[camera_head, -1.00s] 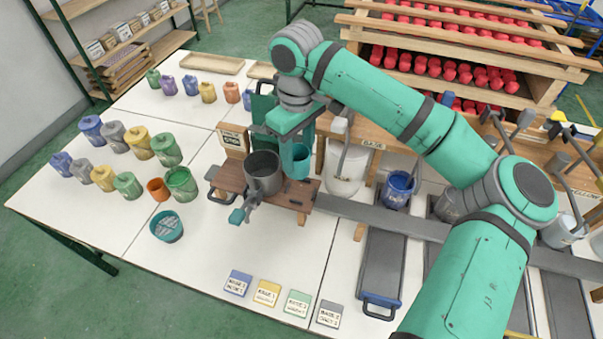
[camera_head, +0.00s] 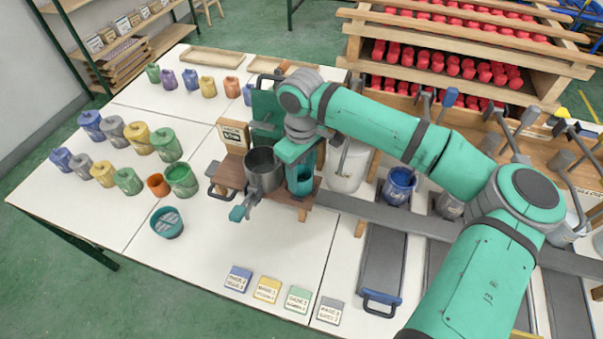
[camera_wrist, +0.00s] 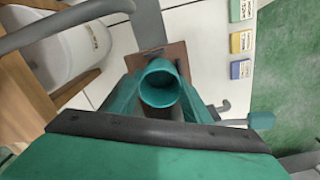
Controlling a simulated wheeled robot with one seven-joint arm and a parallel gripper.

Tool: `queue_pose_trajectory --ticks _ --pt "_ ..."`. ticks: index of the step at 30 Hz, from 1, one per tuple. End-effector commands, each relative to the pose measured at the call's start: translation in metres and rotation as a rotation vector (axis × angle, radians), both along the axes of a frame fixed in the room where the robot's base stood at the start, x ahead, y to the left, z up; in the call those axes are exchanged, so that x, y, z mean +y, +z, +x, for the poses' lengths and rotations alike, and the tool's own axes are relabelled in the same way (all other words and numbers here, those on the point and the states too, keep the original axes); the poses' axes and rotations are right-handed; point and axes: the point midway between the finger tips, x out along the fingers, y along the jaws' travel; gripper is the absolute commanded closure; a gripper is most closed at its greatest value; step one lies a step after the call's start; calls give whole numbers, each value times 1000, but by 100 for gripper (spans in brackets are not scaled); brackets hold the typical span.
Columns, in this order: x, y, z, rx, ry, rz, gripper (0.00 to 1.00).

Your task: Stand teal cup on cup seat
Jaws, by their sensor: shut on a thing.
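The teal cup (camera_head: 303,184) is upright in my gripper (camera_head: 301,172), at the right end of a brown wooden stand (camera_head: 229,174). In the wrist view the cup (camera_wrist: 160,84) shows its open mouth between my two teal fingers, with the stand's brown board (camera_wrist: 173,54) beneath and around it. My gripper is shut on the cup. The cup's base is hidden, so I cannot tell whether it touches the board. No separate cup seat can be made out; the cup and fingers cover that part of the stand.
A dark grey pot (camera_head: 263,172) with a teal-ended handle stands just left of the cup. A white bucket (camera_head: 348,168) is to the right. A teal bowl (camera_head: 167,222) and coloured cups are at the left. Coloured label tiles (camera_head: 267,289) lie in front.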

Motion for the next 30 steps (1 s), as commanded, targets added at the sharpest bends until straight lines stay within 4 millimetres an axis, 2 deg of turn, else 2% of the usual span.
queue_pose_trajectory --ticks 9,10,12,23,26,30 --pt "0 -2 0 1 0 1 82" --pt "0 -2 0 0 0 0 49" --pt "0 -2 0 0 0 0 37" --pt "0 1 0 -1 0 -1 37" --pt "0 11 1 -2 -1 1 37" --pt "0 35 1 -3 0 2 37"
